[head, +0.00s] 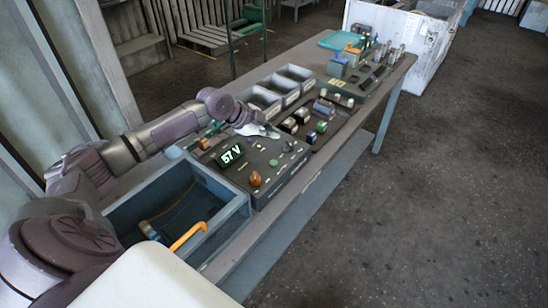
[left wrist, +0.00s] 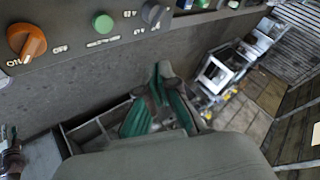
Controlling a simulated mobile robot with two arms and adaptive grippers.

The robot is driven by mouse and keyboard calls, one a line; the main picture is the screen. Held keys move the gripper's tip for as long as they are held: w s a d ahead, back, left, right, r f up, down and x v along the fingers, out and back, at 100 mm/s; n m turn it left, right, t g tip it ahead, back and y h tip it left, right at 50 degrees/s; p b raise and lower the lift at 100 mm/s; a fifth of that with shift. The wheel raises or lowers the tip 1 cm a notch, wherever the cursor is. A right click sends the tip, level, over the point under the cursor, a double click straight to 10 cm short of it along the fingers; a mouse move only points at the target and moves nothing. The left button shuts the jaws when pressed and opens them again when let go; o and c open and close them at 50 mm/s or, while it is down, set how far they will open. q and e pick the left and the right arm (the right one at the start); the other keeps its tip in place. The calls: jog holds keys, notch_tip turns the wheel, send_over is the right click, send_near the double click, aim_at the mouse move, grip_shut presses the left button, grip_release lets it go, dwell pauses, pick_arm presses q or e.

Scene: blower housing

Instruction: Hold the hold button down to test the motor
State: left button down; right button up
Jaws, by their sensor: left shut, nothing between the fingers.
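The control panel (head: 262,160) is a dark box on the bench with a lit display (head: 231,154) reading "57 V". It carries an orange knob (head: 255,179) and a green button (head: 273,162). In the left wrist view, the orange knob (left wrist: 26,42), green button (left wrist: 103,22) and a grey knob (left wrist: 155,13) line the top edge. I cannot read which control is the hold button. My left gripper (head: 268,132) is above the far part of the panel; its green-padded fingers (left wrist: 165,98) are shut and empty. Contact with a control cannot be told. My right gripper is not in view.
A blue-grey bin (head: 236,212) with an orange-handled item (head: 188,237) stands at the panel's near side. Grey trays (head: 285,84) line the bench's far side. Small parts (head: 322,108) sit beyond the panel. The floor at right is clear.

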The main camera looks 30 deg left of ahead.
aim_at(272, 163)
pick_arm(q)
notch_tip(272, 163, down, 8)
jog(key=b, duration=0.6)
jog(key=shift+s+d+f, duration=0.1)
jog(key=shift+f, duration=0.3)
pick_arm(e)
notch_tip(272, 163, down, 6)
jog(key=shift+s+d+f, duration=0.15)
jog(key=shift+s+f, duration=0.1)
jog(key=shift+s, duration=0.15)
pick_arm(q)
jog(key=shift+b, duration=0.3)
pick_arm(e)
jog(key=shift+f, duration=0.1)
pick_arm(q)
jog(key=shift+f, duration=0.35)
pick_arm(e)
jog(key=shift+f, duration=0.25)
